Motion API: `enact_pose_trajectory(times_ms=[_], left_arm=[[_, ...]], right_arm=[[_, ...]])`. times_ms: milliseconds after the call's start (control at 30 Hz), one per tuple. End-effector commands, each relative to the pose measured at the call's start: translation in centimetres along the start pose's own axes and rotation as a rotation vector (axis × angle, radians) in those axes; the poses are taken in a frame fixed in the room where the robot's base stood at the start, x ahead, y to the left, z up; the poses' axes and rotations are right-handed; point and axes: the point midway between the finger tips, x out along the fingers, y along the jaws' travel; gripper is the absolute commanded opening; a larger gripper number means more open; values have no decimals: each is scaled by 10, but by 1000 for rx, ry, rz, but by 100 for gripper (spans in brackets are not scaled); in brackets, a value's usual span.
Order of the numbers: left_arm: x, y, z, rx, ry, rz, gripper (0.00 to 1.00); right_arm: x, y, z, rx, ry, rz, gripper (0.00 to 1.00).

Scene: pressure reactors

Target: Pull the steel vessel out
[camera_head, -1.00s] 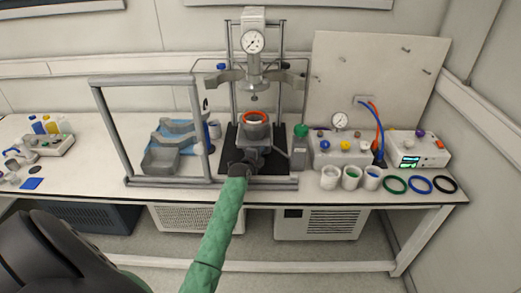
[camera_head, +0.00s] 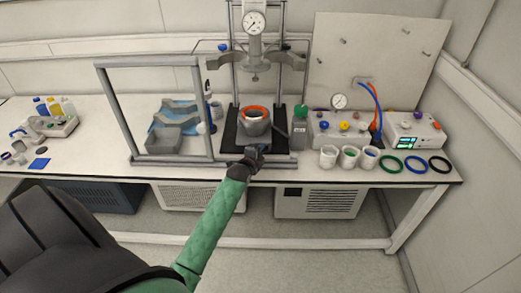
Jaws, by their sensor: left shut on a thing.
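The steel vessel (camera_head: 256,127) is a grey pot with an orange-red ring around its open top. It stands upright over the black base plate (camera_head: 232,137) of the press stand, in front of and below the gauge head (camera_head: 254,58). My left gripper (camera_head: 255,157) is at the vessel's near side, low, over the stand's front edge. It is shut on the vessel; its fingertips are small and dark, so the exact gripped part is unclear. My green-sleeved left arm reaches in from below. My right gripper is not in view.
A grey frame (camera_head: 205,110) stands at left, with a grey tray (camera_head: 170,142) behind it. A green-capped bottle (camera_head: 299,127) is close right of the vessel. White cups (camera_head: 349,157) and coloured rings (camera_head: 415,165) lie further right. The bench front edge is near.

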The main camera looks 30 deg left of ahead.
Motion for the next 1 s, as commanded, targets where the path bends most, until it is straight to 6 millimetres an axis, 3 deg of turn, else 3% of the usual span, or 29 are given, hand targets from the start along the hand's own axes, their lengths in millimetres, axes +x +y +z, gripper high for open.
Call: enact_pose_trajectory(times_ms=[100, 133, 233, 533, 700, 800, 1000], left_arm=[[0, 2, 0, 0, 0, 3, 0], [0, 2, 0, 0, 0, 3, 15], [0, 1, 0, 0, 0, 2, 32], [-1, 1, 0, 0, 0, 1, 32], [-14, 4, 1, 3, 0, 1, 32], [-29, 4, 1, 2, 0, 1, 32], [-58, 4, 0, 1, 0, 1, 32]], right_arm=[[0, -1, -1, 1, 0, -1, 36], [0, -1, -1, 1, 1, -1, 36], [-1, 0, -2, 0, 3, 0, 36], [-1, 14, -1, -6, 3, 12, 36], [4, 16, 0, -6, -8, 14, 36], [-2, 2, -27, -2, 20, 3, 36], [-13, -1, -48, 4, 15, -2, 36]])
